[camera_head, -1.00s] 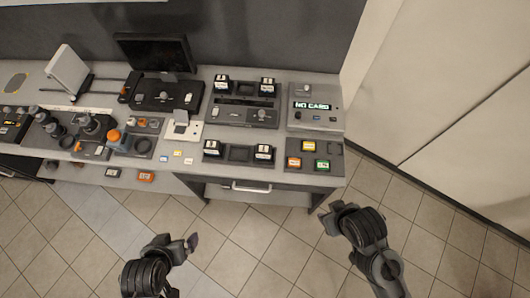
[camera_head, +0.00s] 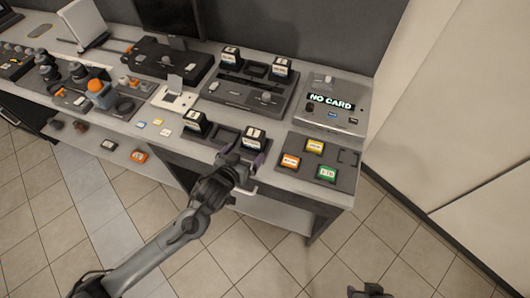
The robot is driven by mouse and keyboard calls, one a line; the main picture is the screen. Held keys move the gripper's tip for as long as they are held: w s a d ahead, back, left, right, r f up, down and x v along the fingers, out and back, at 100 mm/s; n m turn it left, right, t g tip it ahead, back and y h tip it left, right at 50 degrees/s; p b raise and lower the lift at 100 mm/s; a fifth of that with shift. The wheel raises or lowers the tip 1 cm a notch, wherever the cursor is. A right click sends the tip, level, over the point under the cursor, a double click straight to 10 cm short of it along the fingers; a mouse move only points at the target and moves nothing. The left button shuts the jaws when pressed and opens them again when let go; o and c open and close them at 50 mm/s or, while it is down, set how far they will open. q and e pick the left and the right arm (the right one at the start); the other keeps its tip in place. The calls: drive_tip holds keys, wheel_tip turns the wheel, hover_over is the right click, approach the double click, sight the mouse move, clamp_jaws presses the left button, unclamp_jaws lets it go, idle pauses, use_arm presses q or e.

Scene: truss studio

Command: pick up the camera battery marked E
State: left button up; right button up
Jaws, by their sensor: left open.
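Several black camera batteries with white labels stand upright; the letters are too small to read, so I cannot tell which is E. Two are in the front tray, a left one (camera_head: 196,122) and a right one (camera_head: 254,138). Two more, a left one (camera_head: 231,57) and a right one (camera_head: 281,67), stand at the back of the charger (camera_head: 238,94). My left gripper (camera_head: 242,157) is open at the front tray's edge, at the near side of its right battery. I cannot tell whether it touches the battery. My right gripper (camera_head: 370,290) shows only partly at the bottom edge.
A grey device reading NO CARD (camera_head: 333,107) stands at the right. In front of it, a dark tray (camera_head: 335,187) holds orange, yellow and green cards. A monitor (camera_head: 167,18), a control panel (camera_head: 165,62) and lenses (camera_head: 78,72) stand to the left. Open floor lies in front.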

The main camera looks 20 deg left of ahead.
sight(255, 136)
use_arm(q)
drive_tip(key=shift+w+a+b, duration=0.2)
drive_tip(key=shift+w+b, duration=0.15)
drive_tip(key=shift+w, duration=0.25)
drive_tip(key=shift+w+a+b, duration=0.15)
drive_tip(key=shift+w+b, duration=0.2)
drive_tip(key=shift+w, duration=0.2)
drive_tip(key=shift+t, duration=0.3)
drive_tip(key=x, duration=0.4)
drive_tip(key=shift+w+d, duration=0.1)
drive_tip(key=shift+f+b+x, duration=0.2)
drive_tip(key=shift+b+x, duration=0.3)
drive_tip(key=shift+x, duration=1.75)
drive_tip(key=shift+w+d+f, duration=0.2)
drive_tip(key=shift+w+f, duration=0.05)
drive_tip(key=shift+w, duration=0.3)
use_arm(e)
wheel_tip(255, 136, down, 4)
drive_tip(key=shift+a+r, duration=0.1)
drive_tip(key=shift+a, duration=0.05)
use_arm(q)
drive_tip(key=c, duration=1.4)
drive_tip(key=shift+r, duration=0.1)
